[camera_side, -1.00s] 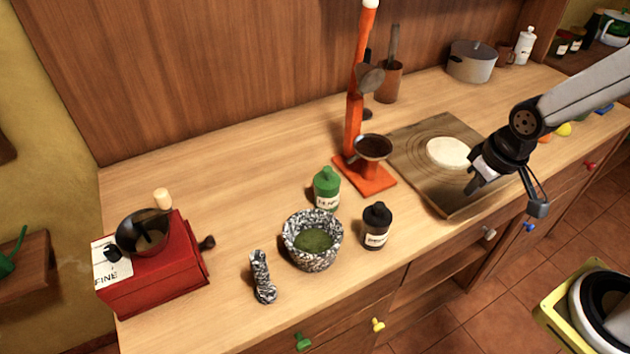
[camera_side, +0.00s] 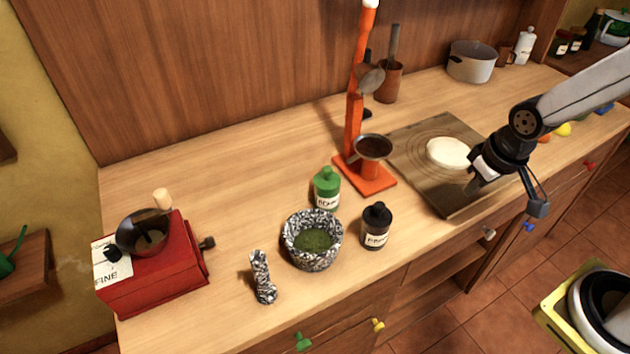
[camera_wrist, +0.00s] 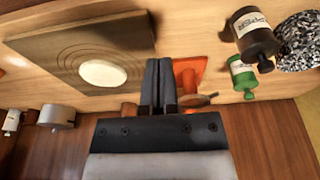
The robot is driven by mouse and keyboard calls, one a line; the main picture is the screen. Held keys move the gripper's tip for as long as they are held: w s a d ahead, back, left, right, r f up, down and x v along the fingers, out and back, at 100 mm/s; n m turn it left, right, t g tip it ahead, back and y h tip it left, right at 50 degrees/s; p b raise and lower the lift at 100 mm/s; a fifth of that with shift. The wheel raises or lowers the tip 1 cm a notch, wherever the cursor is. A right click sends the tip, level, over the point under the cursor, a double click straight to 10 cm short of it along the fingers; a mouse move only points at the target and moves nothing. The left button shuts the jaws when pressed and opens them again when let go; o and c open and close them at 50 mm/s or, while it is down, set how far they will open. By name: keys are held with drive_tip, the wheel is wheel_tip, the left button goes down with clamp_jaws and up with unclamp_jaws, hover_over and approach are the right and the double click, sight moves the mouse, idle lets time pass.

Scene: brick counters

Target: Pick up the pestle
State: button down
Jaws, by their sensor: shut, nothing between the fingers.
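The pestle (camera_side: 263,277) is speckled black and white and stands on the counter near its front edge in the side view. It is left of the speckled mortar (camera_side: 312,250), which holds green ground stuff; part of the mortar also shows in the wrist view (camera_wrist: 298,42). My gripper (camera_side: 474,190) is over the front part of the wooden board, far to the right of the pestle. In the wrist view my gripper (camera_wrist: 158,65) has its fingers together with nothing between them. The pestle is not in the wrist view.
A black bottle (camera_side: 376,227) and a green bottle (camera_side: 327,188) stand close to the mortar. An orange stand (camera_side: 365,178) rises behind them. A red grinder box (camera_side: 155,270) is at the left. The wooden board (camera_side: 420,150) carries a pale round disc (camera_side: 448,153).

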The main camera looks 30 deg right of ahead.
sight(255, 256)
drive_tip(key=shift+c, duration=1.5)
unclamp_jaws()
drive_tip(key=w+a+n, duration=0.2)
drive_tip(key=w+a, duration=0.1)
drive_tip(key=a, duration=0.2)
drive_tip(key=w+a+r+n+g, duration=0.1)
drive_tip(key=w+a+n, duration=0.2)
drive_tip(key=a, duration=0.3)
drive_tip(key=w+a+r+n, duration=0.1)
drive_tip(key=w+a+n, duration=0.2)
drive_tip(key=a, duration=0.2)
drive_tip(key=shift+w+a+y, duration=0.3)
drive_tip(key=shift+w, duration=0.05)
drive_tip(key=s+a+n, duration=0.1)
drive_tip(key=a+n, duration=0.2)
drive_tip(key=a, duration=0.4)
drive_tip(key=s+a+n+g, duration=0.1)
drive_tip(key=a+n, duration=0.2)
drive_tip(key=a, duration=0.5)
drive_tip(key=s+a+n, duration=0.1)
drive_tip(key=a+n, duration=0.2)
drive_tip(key=a, duration=0.4)
drive_tip(key=shift+a+r+g, duration=0.2)
drive_tip(key=shift+r+g, duration=0.05)
drive_tip(key=shift+g, duration=0.05)
drive_tip(key=shift+f, duration=0.1)
drive_tip(key=shift+d+f, duration=0.1)
drive_tip(key=shift+f, duration=1.1)
